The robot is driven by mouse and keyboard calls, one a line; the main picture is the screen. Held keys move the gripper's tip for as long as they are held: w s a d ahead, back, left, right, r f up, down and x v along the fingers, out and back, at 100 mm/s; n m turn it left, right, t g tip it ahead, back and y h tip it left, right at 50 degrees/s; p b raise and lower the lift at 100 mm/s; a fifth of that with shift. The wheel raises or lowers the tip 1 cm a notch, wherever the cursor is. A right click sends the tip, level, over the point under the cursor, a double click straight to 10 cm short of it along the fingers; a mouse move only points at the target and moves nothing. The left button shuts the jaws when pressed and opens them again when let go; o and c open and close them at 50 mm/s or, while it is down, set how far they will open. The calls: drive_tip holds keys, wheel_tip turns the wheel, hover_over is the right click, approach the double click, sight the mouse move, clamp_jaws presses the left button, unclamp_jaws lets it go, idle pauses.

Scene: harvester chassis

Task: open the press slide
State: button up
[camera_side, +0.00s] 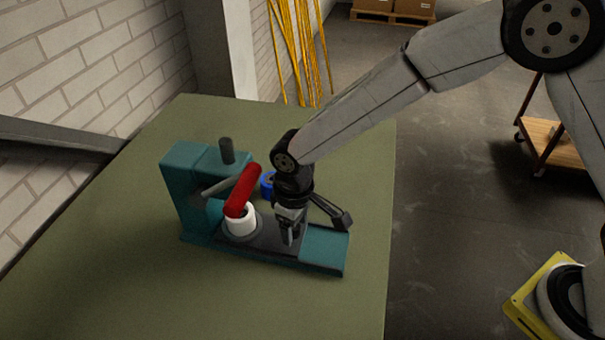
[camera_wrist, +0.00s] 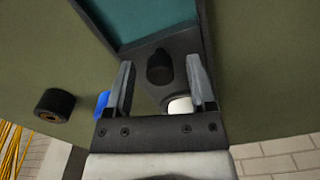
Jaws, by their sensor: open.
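A teal press (camera_side: 180,170) stands on the green table, with a red-handled lever (camera_side: 243,190) slanting down in front of its upright. Its dark slide (camera_side: 262,238) lies in the teal base channel (camera_side: 325,246) and carries a white cylinder (camera_side: 241,222) below the lever. My gripper (camera_side: 288,238) points down over the slide, right of the white cylinder. In the wrist view, the slide's black knob (camera_wrist: 160,66) shows between the tips of my open gripper (camera_wrist: 160,75), with a gap on both sides. In the side view my gripper hides the knob.
A blue round part (camera_side: 267,184) lies behind the press, partly hidden by my wrist. A black roller (camera_wrist: 54,104) lies on the table in the wrist view. The teal channel right of the slide is empty. The table's front left is clear.

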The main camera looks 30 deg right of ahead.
clamp_jaws()
idle(1.4)
